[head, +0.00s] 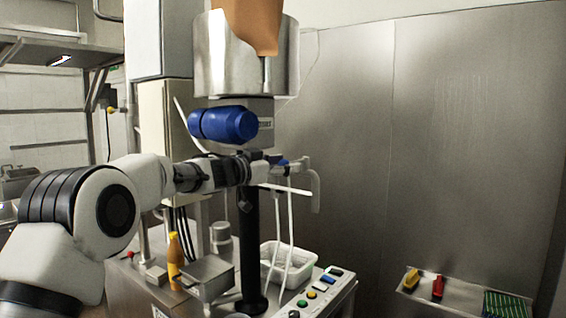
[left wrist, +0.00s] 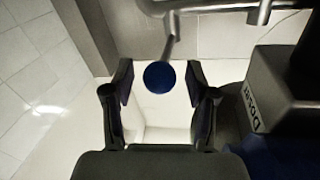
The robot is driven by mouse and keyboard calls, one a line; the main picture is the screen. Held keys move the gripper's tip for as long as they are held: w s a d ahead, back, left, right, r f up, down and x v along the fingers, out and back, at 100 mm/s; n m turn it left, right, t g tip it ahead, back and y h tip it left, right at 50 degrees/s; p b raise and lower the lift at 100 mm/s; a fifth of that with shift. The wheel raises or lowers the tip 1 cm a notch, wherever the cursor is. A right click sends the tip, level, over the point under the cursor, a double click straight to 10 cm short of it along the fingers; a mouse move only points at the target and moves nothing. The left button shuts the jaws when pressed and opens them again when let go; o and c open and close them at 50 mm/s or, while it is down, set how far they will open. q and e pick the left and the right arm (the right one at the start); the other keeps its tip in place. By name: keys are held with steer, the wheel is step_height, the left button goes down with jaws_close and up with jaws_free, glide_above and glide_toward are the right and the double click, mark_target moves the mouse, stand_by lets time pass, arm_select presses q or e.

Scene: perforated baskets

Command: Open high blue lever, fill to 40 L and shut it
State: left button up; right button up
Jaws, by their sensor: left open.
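In the left wrist view a round blue knob (left wrist: 159,77) on a thin grey stem sits between the fingertips of my left gripper (left wrist: 160,82). The stem runs up to a grey pipe. The fingers are open, with gaps on both sides of the knob. In the head view my left gripper (head: 279,166) is at the machine, beside the pale spout (head: 314,188). A small blue patch shows there, and I cannot tell whether it is the lever or a finger pad. No litre reading is legible. My right gripper is out of view.
A big blue motor (head: 229,124) and a steel hopper (head: 207,62) are above my left wrist. Below are a white perforated basket (head: 268,275), an orange bottle (head: 174,262) and a button panel (head: 318,296). A small shelf (head: 455,296) holds coloured items at right.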

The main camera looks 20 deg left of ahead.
arm_select(q)
steer(key=shift+w+d+f, duration=0.1)
steer(key=shift+w, duration=0.05)
jaws_close()
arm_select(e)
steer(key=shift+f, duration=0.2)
